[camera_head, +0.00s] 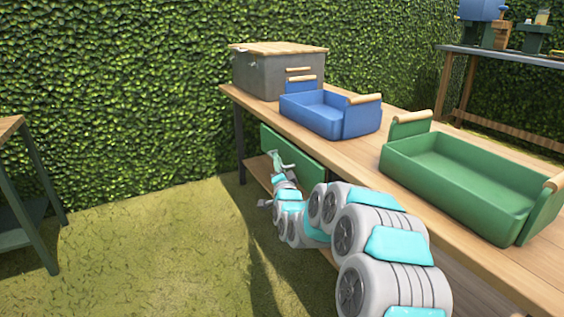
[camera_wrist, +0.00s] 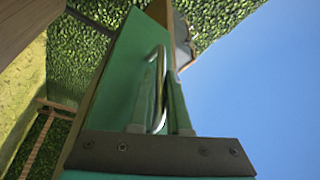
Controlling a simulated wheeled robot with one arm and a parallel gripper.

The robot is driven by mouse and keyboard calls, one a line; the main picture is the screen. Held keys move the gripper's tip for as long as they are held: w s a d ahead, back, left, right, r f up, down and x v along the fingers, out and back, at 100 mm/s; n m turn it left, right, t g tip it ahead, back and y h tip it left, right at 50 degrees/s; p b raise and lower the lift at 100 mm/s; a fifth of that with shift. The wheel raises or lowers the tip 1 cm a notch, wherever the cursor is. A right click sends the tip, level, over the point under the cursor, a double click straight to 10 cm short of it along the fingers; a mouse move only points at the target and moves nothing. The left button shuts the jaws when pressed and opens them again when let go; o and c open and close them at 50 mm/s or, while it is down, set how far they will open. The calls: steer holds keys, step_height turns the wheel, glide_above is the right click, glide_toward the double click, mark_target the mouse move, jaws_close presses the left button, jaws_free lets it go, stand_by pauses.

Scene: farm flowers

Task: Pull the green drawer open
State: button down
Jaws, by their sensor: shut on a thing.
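The green drawer (camera_head: 298,158) sits under the front edge of the wooden table, and its front panel (camera_wrist: 126,66) fills the middle of the wrist view. A silver bar handle (camera_wrist: 161,88) stands out from the panel. My gripper (camera_head: 275,161) is at the drawer front and is shut on the handle; in the wrist view its fingers (camera_wrist: 160,112) lie along the handle. My arm hides the lower right of the drawer. I cannot tell whether a gap shows behind the panel.
On the tabletop (camera_head: 400,178) stand a grey box (camera_head: 262,76) with a wooden lid, a blue tray (camera_head: 312,119) and a large green tray (camera_head: 450,188). Another table (camera_head: 20,180) is at the left edge. The grass (camera_head: 150,245) between them is clear. A hedge closes off the back.

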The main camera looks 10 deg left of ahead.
steer(key=s+a, duration=0.6)
steer(key=a, duration=0.4)
steer(key=s+a, duration=0.7)
steer(key=a, duration=0.2)
steer(key=shift+s+a+p, duration=0.25)
steer(key=shift+a+p, duration=0.1)
steer(key=shift+a, duration=0.05)
steer(key=shift+f, duration=0.1)
steer(key=c, duration=0.9)
jaws_free()
steer(key=shift+s, duration=0.1)
steer(key=v, duration=0.7)
steer(key=shift+s+d, duration=0.2)
steer(key=shift+s, duration=0.05)
